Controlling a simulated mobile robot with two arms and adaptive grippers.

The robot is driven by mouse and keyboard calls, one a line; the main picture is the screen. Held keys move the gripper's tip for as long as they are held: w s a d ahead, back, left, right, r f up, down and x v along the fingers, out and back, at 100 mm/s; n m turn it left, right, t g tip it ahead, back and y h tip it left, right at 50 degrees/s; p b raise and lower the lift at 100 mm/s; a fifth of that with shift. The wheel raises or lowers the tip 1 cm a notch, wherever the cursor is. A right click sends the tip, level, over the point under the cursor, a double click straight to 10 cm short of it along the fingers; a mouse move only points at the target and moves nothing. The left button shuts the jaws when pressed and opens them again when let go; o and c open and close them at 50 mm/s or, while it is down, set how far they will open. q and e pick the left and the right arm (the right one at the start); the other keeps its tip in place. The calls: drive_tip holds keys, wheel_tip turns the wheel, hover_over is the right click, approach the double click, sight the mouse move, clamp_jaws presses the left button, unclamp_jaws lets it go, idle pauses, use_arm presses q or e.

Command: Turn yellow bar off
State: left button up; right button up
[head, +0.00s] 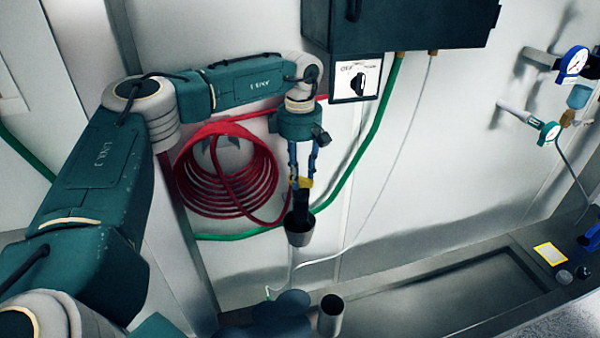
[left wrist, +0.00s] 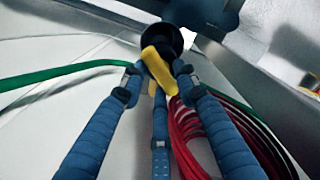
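The yellow bar (head: 305,183) is a small lever on a dark pipe fitting (head: 298,210) above a metal cup-like end. It also shows in the left wrist view (left wrist: 158,70), slanting between the fingertips of my left gripper. My left gripper (head: 303,174) points down at the bar from above, its blue fingers on either side of it. The fingertips are very close to the bar; whether they press on it I cannot tell. The fingers partly hide the bar in the head view. My right gripper is not in view.
A coiled red hose (head: 228,170) hangs on the wall behind my left arm. A green hose (head: 372,140) runs close to the gripper's right. A switch panel (head: 355,80) and dark box (head: 400,22) are above. Gauges (head: 573,62) stick out at right. A metal tray (head: 450,295) lies below.

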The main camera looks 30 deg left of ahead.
use_arm(q)
drive_tip(key=shift+w, duration=0.1)
clamp_jaws()
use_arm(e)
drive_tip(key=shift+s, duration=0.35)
use_arm(q)
drive_tip(key=shift+n, duration=0.3)
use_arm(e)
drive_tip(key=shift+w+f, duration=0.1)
use_arm(q)
drive_tip(key=shift+f+n, duration=0.1)
drive_tip(key=shift+n, duration=0.5)
drive_tip(key=shift+n+b, duration=0.45)
drive_tip(key=shift+n, duration=0.75)
drive_tip(key=n, duration=0.3)
drive_tip(key=n+b, duration=0.1)
drive_tip(key=n, duration=0.1)
drive_tip(key=shift+s, duration=0.25)
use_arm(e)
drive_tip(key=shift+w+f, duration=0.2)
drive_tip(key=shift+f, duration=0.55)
use_arm(q)
drive_tip(key=o, duration=0.5)
unclamp_jaws()
